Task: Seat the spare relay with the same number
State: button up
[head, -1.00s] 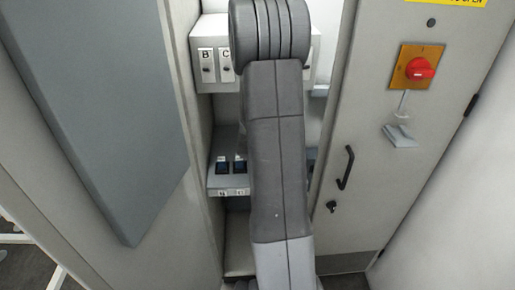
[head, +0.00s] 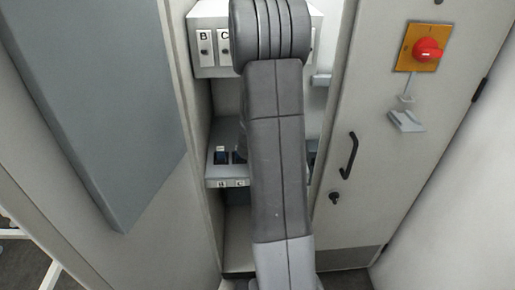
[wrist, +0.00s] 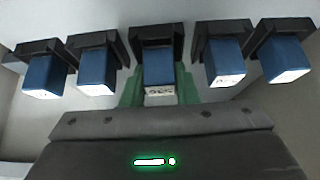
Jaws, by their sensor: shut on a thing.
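In the wrist view several blue relays with white labelled ends sit in a row of black sockets. My gripper (wrist: 160,88) has its green fingers shut on the middle blue relay (wrist: 158,68), which lines up with the middle black socket (wrist: 156,35); I cannot tell how deep it sits. Its white label carries small marks too blurred to read. Other relays stand left (wrist: 98,68) and right (wrist: 223,68) of it. My arm hides the gripper and most of the row there.
The relay shelf (head: 214,170) lies inside an open cabinet. Above it is a white box (head: 228,66) with switches marked B and C. A grey panel (head: 110,100) stands close on the left. A cabinet door with a black handle (head: 348,156) and red switch (head: 427,49) is on the right.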

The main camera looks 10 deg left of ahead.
jog(key=shift+f, duration=0.25)
dwell(0.5)
jog(key=o, duration=1.1)
jog(key=shift+c, duration=0.2)
jog(key=p+v, duration=0.6)
jog(key=v, duration=0.7)
jog(key=shift+s+r+p, duration=0.15)
jog(key=shift+r+p, duration=0.2)
jog(key=shift+f, duration=0.1)
jog(key=b+x, duration=0.7)
jog(key=x, duration=0.6)
jog(key=shift+f, duration=0.35)
jog(key=shift+w+r, duration=0.2)
jog(key=shift+s, duration=0.1)
